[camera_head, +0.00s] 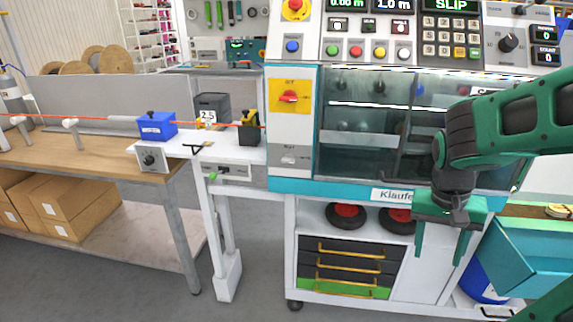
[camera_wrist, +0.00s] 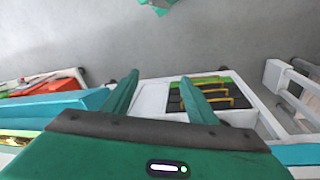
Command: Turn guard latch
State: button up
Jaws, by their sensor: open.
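The machine's clear guard window (camera_head: 365,150) is closed across the front of the cabinet. On the white panel to its left, a red rotary handle (camera_head: 289,97) sits on a yellow plate. Below it is a small pale fitting with a grey handle (camera_head: 290,160), which may be the guard latch; its exact position is too small to tell. My gripper (camera_head: 440,255) is in front of the cabinet's lower right, below and right of the window, pointing down. Its two fingers are apart with nothing between them, also in the wrist view (camera_wrist: 158,82). No latch shows in the wrist view.
A control panel (camera_head: 400,35) with buttons and a keypad is above the window. Drawers with yellow handles (camera_head: 345,265) and black-red reels (camera_head: 346,215) are below. A wooden bench (camera_head: 100,155) with a blue box (camera_head: 156,126) stands left. A teal bin (camera_head: 525,255) is close at right.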

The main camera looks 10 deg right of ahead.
jog(key=w+a+f+m+t+h, duration=0.15)
jog(key=w+h, duration=0.25)
jog(key=w, duration=0.6)
jog(key=w+a+f+t+h, duration=0.1)
jog(key=w+t+h, duration=0.25)
jog(key=w, duration=0.75)
jog(key=n+t+y, duration=0.2)
jog(key=n+t, duration=0.3)
jog(key=t, duration=0.7)
send_near(287, 161)
jog(key=x, duration=0.9)
jog(key=shift+w+d, duration=0.1)
jog(key=shift+w, duration=0.05)
jog(key=shift+n+y, duration=0.25)
jog(key=c, duration=1.1)
